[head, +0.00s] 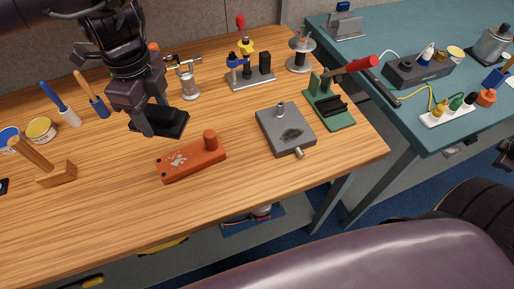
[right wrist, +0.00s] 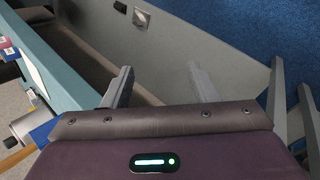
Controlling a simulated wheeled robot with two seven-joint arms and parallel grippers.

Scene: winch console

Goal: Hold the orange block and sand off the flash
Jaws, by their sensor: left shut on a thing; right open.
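The orange block (head: 190,158) lies on the wooden bench, with a round knob standing at its right end. A pale, rough patch, perhaps the flash, shows on its top left of the knob. My left gripper (head: 150,122) is shut on a black block (head: 174,123), perhaps a sanding block, just behind and left of the orange block. The fingers hide part of the black block, and I cannot tell whether it touches the bench.
A wooden mallet (head: 52,170) lies at left. Bare wood (head: 110,215) is in front. A teal table (head: 400,125) stands at right.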

